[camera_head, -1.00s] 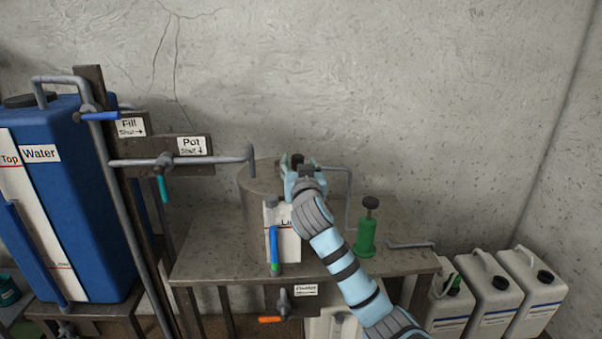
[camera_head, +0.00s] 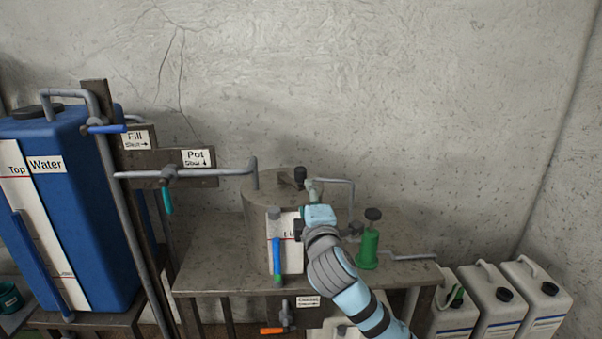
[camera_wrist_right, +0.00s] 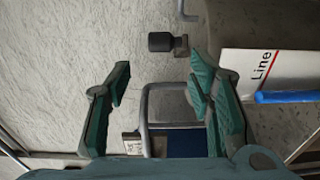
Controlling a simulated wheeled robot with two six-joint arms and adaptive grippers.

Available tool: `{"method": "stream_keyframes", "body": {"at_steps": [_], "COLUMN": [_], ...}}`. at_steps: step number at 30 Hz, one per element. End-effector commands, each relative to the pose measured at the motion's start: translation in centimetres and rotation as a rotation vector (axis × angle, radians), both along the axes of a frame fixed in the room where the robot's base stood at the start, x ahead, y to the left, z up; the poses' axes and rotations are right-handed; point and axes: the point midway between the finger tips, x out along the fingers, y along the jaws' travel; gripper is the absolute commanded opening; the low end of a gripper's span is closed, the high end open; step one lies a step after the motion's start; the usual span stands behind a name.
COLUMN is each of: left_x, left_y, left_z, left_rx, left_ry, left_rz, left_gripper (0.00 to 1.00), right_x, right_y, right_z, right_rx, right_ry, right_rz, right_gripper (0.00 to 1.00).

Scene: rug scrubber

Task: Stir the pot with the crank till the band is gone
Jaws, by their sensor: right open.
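The grey metal pot (camera_head: 262,207) stands on the metal table. The crank's black knob (camera_head: 300,174) stands upright above its lid; it also shows in the wrist view (camera_wrist_right: 160,42), beyond the fingertips. My right gripper (camera_head: 313,190) is open and empty, just right of the knob and apart from it. Its two spread green fingers show in the wrist view (camera_wrist_right: 160,80). A sight tube (camera_head: 277,248) on the pot's front is mostly blue with a short green part at the bottom. The white "Line" card (camera_head: 291,255) beside it is partly hidden by my gripper. My left gripper is out of view.
The Pot pipe (camera_head: 215,173) reaches over the pot from the left. A blue water tank (camera_head: 85,190) stands left; white jugs (camera_head: 485,296) stand at right.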

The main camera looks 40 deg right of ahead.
Motion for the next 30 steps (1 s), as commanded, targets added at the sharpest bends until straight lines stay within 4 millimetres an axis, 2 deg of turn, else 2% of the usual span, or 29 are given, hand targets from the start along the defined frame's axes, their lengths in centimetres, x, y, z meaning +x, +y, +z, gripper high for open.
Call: {"method": "stream_keyframes", "body": {"at_steps": [3,6,9,12,16,24,30], "left_x": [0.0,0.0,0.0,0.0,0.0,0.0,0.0], "left_y": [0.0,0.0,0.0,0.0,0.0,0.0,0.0], "left_z": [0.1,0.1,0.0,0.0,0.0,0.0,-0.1], "left_rx": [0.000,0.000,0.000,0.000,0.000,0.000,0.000], "left_ry": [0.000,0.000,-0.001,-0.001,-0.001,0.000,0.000], "left_rz": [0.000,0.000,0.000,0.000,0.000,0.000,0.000], "left_gripper": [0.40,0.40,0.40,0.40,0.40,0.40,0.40], "right_x": [-0.3,-0.3,-0.3,-0.1,1.4,7.9,11.1], "right_y": [0.3,0.5,0.5,0.3,-0.6,-4.6,-6.6], "right_z": [0.4,0.7,0.7,0.7,0.7,0.7,0.7], "right_rx": [-0.585,-0.990,-1.238,-1.339,-1.349,-1.344,-1.345], "right_ry": [0.360,0.608,0.765,0.830,0.839,0.837,0.836], "right_rz": [0.018,0.023,0.025,0.025,0.024,0.025,0.026], "right_gripper": [0.48,0.48,0.48,0.48,0.48,0.48,0.48]}}
